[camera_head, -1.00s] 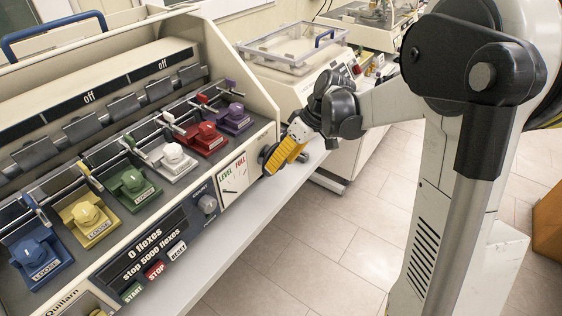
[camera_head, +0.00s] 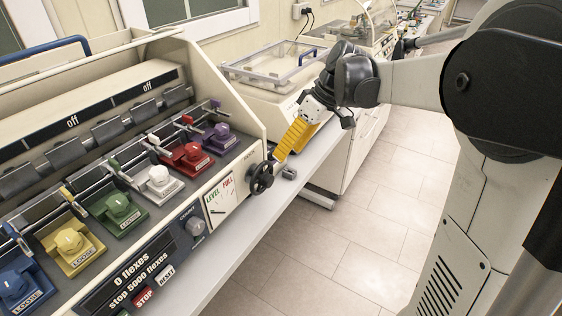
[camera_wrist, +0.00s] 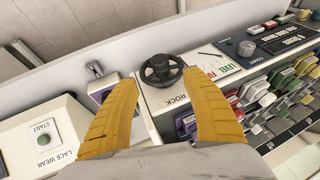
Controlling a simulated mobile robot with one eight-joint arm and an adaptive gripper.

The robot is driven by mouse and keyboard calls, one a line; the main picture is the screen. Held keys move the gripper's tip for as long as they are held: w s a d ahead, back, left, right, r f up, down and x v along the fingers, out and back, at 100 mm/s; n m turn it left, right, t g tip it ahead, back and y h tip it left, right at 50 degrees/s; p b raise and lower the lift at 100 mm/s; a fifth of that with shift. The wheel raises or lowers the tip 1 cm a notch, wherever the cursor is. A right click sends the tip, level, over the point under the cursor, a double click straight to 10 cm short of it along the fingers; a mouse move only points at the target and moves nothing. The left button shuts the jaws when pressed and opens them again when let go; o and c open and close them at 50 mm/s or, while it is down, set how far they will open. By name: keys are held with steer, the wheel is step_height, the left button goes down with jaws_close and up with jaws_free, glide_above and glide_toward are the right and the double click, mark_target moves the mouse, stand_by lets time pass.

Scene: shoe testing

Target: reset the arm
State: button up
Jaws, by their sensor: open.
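My gripper (camera_head: 281,155) has yellow fingers and shows near the right end of the flex tester in the head view. In the wrist view my gripper (camera_wrist: 163,82) is open, its two fingers spread with nothing between their tips. A black hand wheel (camera_head: 262,178) marked ROCK sits on the tester's right end panel, just below and left of the fingertips in the head view. In the wrist view the wheel (camera_wrist: 162,71) shows beyond the gap between the fingers. I cannot tell the exact distance to it.
The flex tester (camera_head: 215,75) holds a row of coloured clamps, including a purple clamp (camera_head: 217,137). Behind my gripper stands another machine with a clear-lidded tray (camera_head: 275,62). The tiled floor (camera_head: 340,240) in front of the bench is open.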

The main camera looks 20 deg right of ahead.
steer(key=shift+d+r, duration=0.1)
steer(key=shift+r, duration=0.1)
stand_by(0.3)
steer(key=s+a+f+m+t+h, duration=0.1)
steer(key=s+a+m+t+h, duration=0.1)
steer(key=s, duration=0.7)
steer(key=s+a+f+m+t+h, duration=0.2)
steer(key=s+a+m+t+h, duration=0.1)
steer(key=s, duration=0.6)
steer(key=shift+a+f+m+b, duration=0.2)
steer(key=shift+m+b, duration=0.25)
steer(key=shift+m, duration=0.35)
steer(key=shift+s, duration=0.1)
stand_by(0.8)
